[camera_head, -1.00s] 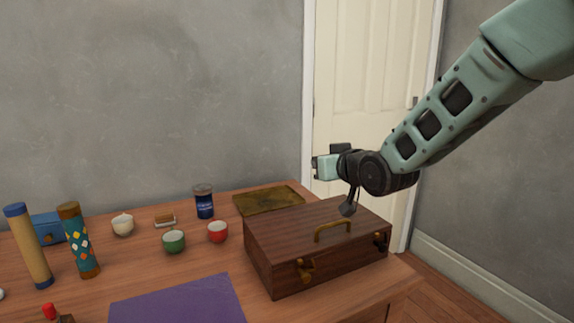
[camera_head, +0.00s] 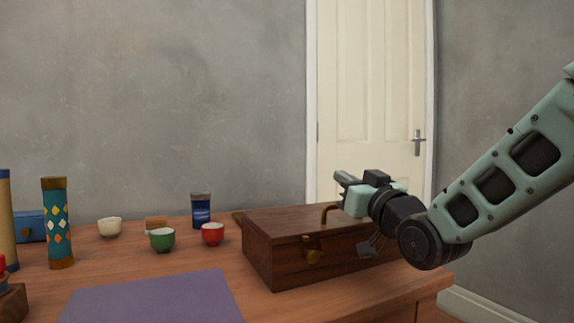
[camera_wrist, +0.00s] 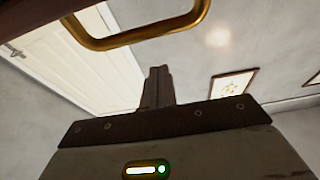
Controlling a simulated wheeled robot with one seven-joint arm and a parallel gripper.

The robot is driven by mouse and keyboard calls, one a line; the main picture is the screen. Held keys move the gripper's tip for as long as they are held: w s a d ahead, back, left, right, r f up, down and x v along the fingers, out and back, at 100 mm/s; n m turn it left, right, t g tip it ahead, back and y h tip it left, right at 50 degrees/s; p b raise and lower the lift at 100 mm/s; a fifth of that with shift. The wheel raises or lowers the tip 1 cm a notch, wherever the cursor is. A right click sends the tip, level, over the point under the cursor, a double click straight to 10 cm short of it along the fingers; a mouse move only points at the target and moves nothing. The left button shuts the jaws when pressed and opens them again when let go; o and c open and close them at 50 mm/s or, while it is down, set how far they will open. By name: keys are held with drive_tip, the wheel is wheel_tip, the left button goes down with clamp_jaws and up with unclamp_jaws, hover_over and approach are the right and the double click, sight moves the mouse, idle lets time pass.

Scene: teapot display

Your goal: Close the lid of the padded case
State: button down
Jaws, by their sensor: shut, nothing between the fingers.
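The padded case (camera_head: 278,262) is a dark brown wooden box near the table's right end. Its lid (camera_head: 285,217) lies flat on top, with no gap that I can see. A brass latch (camera_head: 313,250) is on its front; my arm covers the other latch. The brass handle (camera_head: 326,212) on the lid is partly behind my gripper and also shows in the wrist view (camera_wrist: 135,38). My gripper (camera_head: 345,178) is shut and empty, above the case's front right part, close to the handle. I cannot tell if it touches anything. The padding is hidden.
A purple mat (camera_head: 155,297) lies left of the case. A red cup (camera_head: 212,235), a green cup (camera_head: 162,240), a white cup (camera_head: 109,228) and a blue tin (camera_head: 201,212) stand behind it. A patterned tube (camera_head: 57,225) stands at the left.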

sight(349, 224)
drive_tip(key=shift+s+d+f+t+y+b, duration=0.1)
drive_tip(key=shift+s+f+t+b, duration=0.25)
drive_tip(key=shift+b, duration=0.55)
drive_tip(key=shift+d+f+t+y+b, duration=0.1)
drive_tip(key=shift+f+t+b, duration=0.1)
drive_tip(key=shift+f+b, duration=0.55)
drive_tip(key=shift+s+f+t+y+b, duration=0.1)
drive_tip(key=shift+s+f+t+b, duration=0.15)
drive_tip(key=shift+b, duration=0.75)
